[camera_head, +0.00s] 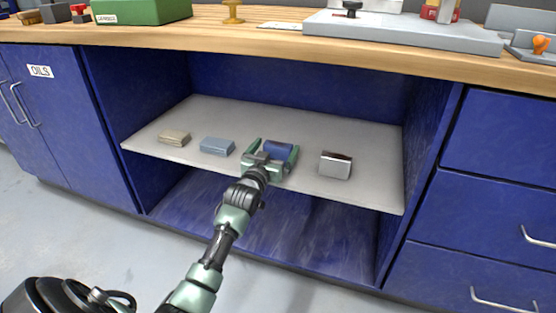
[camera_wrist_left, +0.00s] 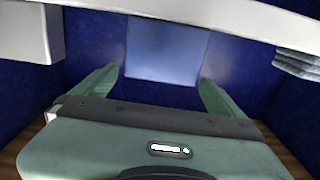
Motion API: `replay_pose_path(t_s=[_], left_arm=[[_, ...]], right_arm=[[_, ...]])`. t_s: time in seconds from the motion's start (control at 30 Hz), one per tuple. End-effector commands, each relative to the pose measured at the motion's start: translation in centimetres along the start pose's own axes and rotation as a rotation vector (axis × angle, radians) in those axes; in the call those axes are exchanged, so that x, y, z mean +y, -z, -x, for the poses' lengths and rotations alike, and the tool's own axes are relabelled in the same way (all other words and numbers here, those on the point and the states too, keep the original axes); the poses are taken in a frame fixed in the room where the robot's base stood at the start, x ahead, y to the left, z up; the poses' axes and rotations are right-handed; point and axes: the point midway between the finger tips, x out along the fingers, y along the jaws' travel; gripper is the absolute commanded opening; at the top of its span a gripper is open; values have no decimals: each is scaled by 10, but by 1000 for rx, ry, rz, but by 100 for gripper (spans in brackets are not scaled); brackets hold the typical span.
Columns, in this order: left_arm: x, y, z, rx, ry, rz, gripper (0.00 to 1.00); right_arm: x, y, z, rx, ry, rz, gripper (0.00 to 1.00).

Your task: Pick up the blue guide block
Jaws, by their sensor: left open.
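The blue guide block (camera_head: 279,148) lies on the grey shelf inside the open cabinet bay. My left gripper (camera_head: 277,147) is open, with one finger on each side of the block. In the left wrist view the blue guide block (camera_wrist_left: 167,50) shows as a plain blue face just past and between the open fingertips (camera_wrist_left: 160,76). I cannot tell whether either finger touches it. The gripper's palm hides the block's near lower part in the head view. My right gripper is not in view.
On the shelf (camera_head: 245,113), a grey-blue block (camera_head: 217,147) and a tan block (camera_head: 174,138) lie left; a silver block with a brown top (camera_head: 335,166) stands right. The wooden benchtop (camera_head: 270,39) overhangs the bay. Cabinet walls close both sides.

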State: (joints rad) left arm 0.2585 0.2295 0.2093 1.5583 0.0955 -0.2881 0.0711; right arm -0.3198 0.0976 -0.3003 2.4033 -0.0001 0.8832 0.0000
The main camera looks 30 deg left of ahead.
Motion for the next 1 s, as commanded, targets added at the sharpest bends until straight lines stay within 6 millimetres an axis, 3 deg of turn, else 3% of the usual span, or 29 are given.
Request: replay_pose_path(t_s=[0.17, 0.43, 0.47, 0.77, 1.0], left_arm=[[0, -3, -23, 1, 0, 0, 100], [0, -2, -26, -1, -1, 0, 100], [0, -2, -26, -1, -1, 0, 94], [0, -2, -25, -1, -1, 0, 11], [0, 2, -26, 6, -1, 0, 9]], right_arm=[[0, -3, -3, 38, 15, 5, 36], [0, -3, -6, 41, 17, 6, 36], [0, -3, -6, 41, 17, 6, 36], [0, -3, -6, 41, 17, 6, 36], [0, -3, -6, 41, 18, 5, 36]])
